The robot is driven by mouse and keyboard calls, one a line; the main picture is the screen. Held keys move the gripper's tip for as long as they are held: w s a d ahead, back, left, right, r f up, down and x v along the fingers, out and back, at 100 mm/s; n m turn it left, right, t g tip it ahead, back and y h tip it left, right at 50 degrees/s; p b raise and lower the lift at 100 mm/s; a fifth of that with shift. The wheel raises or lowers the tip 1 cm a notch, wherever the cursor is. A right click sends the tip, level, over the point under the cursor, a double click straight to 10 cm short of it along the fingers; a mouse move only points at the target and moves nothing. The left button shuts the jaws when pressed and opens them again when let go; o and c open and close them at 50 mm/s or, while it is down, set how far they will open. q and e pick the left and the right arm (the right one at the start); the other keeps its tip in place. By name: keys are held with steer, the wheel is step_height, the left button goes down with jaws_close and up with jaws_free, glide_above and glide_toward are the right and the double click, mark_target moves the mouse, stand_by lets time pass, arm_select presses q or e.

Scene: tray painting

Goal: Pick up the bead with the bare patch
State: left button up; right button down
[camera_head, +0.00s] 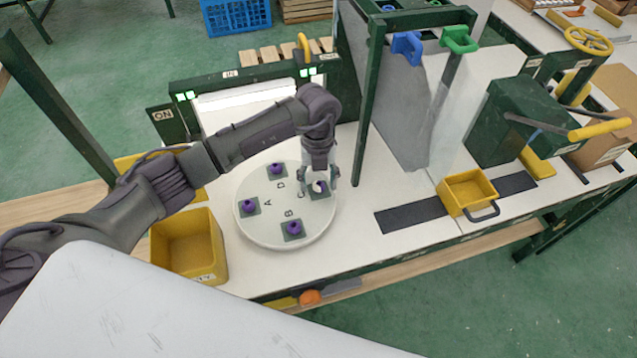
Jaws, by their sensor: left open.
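A round white tray (268,238) on the bench carries purple beads on dark square pads beside the letters A, B, C and D. The bead near C (321,188) shows a pale patch on its upper side. The beads near A (248,204), B (293,228) and D (277,169) look purple all over from here. My left gripper (320,182) points down over the bead near C, open, with its fingers to either side. The fingers partly hide that bead, and I cannot tell whether they touch it. My right gripper is out of view.
An empty-looking yellow bin (188,245) stands left of the tray. A dark green frame (362,120) with a grey panel rises to its right. A small yellow box (466,190) sits further right on a dark strip. A lit white booth (245,104) stands behind.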

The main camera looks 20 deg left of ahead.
arm_select(q)
steer(key=shift+f, duration=0.25)
steer(key=c, duration=0.9)
steer(key=shift+r, duration=0.2)
